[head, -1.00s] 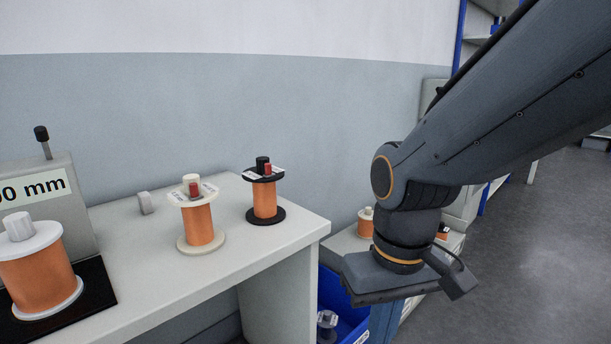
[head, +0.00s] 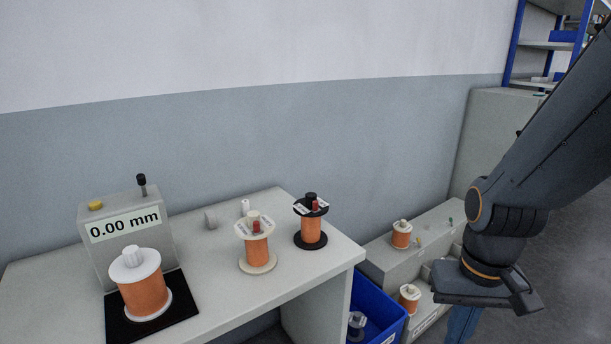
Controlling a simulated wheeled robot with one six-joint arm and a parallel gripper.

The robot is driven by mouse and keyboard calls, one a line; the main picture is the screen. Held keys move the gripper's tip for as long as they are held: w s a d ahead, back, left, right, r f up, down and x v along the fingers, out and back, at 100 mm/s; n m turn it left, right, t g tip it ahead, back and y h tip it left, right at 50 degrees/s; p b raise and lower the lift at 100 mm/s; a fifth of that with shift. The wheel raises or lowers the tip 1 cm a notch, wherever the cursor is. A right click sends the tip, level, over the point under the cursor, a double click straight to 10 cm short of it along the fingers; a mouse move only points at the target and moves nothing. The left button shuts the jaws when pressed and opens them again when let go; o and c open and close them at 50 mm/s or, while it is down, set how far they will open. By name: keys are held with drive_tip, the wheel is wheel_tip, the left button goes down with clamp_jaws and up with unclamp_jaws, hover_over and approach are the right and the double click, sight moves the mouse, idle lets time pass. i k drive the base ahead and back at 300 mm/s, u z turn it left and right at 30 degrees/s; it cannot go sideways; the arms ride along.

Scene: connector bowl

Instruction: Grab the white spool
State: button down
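A white-flanged spool (head: 144,290) wound with orange wire stands upright on the black pad of the measuring device (head: 126,225), at the left of the table. A cream-flanged spool (head: 257,245) with orange wire and a label on top stands upright near the middle of the table. A black-flanged spool (head: 311,226) with orange wire stands to its right, near the table's right end. My gripper (head: 486,296) hangs at the right, away from the table and apart from all spools. Its fingers are not clear enough to show whether they are open.
The table (head: 215,318) has bare surface between the device and the spools. Small grey and white pieces lie behind the spools. A blue bin (head: 378,303) stands by the table's right end. A grey bench (head: 430,245) with more orange spools stands beyond. Open floor lies at right.

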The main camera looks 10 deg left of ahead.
sight(136, 272)
drive_tip(key=u, duration=1.8)
drive_tip(key=k, duration=0.4)
drive_tip(key=u, duration=0.55)
drive_tip(key=i, duration=1.4)
drive_tip(key=z, duration=0.35)
